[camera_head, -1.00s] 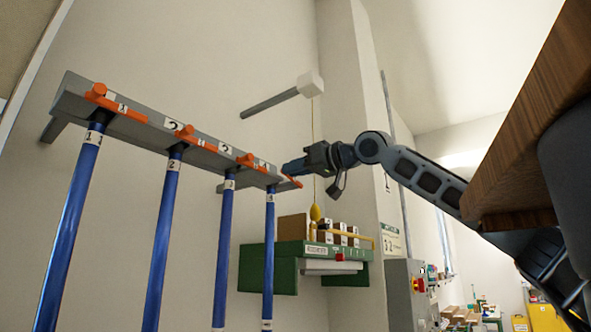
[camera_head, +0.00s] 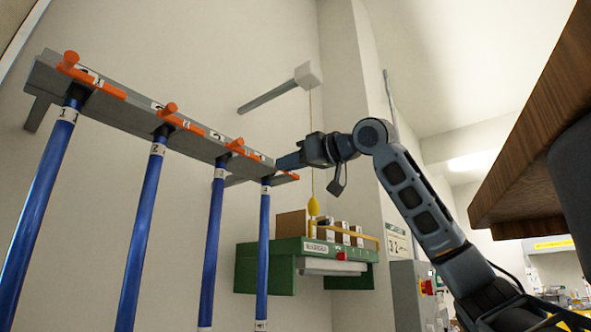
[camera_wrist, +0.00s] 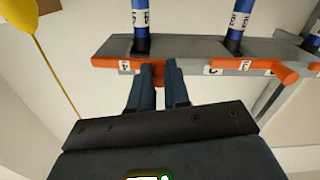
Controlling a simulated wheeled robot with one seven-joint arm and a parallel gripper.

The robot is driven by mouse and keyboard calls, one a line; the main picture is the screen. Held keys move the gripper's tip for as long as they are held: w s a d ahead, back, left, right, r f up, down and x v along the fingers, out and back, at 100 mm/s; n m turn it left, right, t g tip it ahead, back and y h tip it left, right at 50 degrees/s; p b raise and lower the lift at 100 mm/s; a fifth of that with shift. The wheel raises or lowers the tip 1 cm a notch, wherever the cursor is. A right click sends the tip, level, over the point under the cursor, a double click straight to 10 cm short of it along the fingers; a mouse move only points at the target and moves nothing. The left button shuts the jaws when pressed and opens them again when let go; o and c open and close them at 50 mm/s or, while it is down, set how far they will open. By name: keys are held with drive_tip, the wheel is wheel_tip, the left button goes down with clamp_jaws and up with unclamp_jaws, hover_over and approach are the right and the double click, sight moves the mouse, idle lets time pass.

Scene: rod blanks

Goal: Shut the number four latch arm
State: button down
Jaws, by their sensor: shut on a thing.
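The number four latch arm (camera_wrist: 108,63) is an orange bar along the rail's front face in the wrist view, beside a "4" label (camera_wrist: 125,66). My gripper (camera_wrist: 158,72) is shut on its orange knob, partly hidden between the fingers. In the head view my gripper (camera_head: 280,162) is at the rail's right end, and the bar's end (camera_head: 288,177) shows just below it. The bar runs nearly in line with the rail, across the front of the fourth blue rod (camera_head: 263,245). Whether it is fully seated, I cannot tell.
The grey rail (camera_head: 130,115) holds several upright blue rods. Orange latch arms one (camera_head: 95,82), two (camera_head: 182,122) and three (camera_head: 245,151) lie along it. A yellow pull cord (camera_head: 313,206) hangs nearby, above a green shelf (camera_head: 275,262). A wooden edge (camera_head: 530,140) is at right.

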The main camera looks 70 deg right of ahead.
drive_tip(key=shift+a+f+n, duration=0.15)
drive_tip(key=shift+f+n, duration=0.2)
drive_tip(key=shift+n, duration=0.15)
drive_tip(key=c, duration=1.1)
unclamp_jaws()
drive_tip(key=b+v, duration=0.2)
drive_tip(key=v, duration=0.5)
drive_tip(key=shift+s, duration=0.4)
